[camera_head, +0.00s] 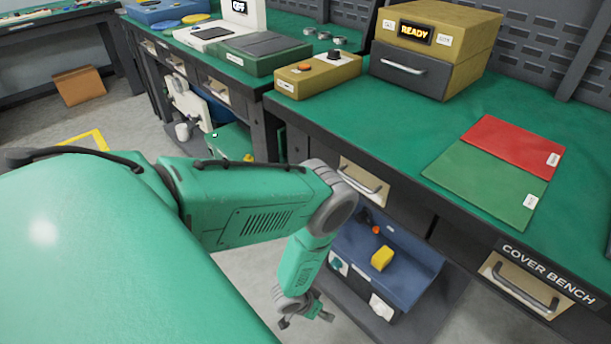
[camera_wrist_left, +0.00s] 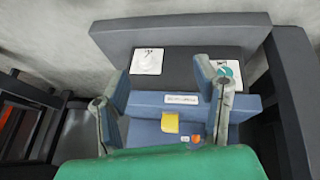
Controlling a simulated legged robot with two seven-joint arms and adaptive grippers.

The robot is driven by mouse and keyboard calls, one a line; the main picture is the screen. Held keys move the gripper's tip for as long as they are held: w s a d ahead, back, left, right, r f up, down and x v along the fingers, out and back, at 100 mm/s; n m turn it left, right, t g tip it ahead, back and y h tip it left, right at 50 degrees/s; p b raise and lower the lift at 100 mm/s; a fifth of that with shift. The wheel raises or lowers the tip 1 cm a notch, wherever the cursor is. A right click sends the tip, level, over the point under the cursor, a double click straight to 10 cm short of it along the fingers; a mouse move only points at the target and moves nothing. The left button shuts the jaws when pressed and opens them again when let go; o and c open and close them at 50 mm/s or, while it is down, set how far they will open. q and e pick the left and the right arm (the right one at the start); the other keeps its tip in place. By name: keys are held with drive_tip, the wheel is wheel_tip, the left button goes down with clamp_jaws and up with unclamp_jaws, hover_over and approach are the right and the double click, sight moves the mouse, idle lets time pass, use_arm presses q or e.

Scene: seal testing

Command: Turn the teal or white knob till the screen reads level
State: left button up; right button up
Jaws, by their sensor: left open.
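A blue unit (camera_head: 405,255) stands on a low shelf under the bench. In the head view its near face carries a white plate with a teal knob (camera_head: 337,264) and another white plate with a white knob (camera_head: 382,305). In the left wrist view the white knob (camera_wrist_left: 149,60) is left and the teal knob (camera_wrist_left: 226,72) is right. My left gripper (camera_head: 306,321) is open and empty, pointing down in front of the unit. I cannot make out the screen. My right gripper is out of view.
A yellow block (camera_head: 382,258) and an orange button (camera_head: 376,230) are on the unit. The bench (camera_head: 400,130) above holds a yellow box reading READY (camera_head: 450,50), and green and red panels (camera_head: 480,185). Drawer handles (camera_head: 525,288) protrude from its front. Floor is clear left of the unit.

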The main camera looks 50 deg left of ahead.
use_arm(q)
drive_tip(key=shift+s+a+r, duration=0.5)
drive_tip(key=shift+a+r, duration=0.2)
drive_tip(key=shift+r, duration=0.05)
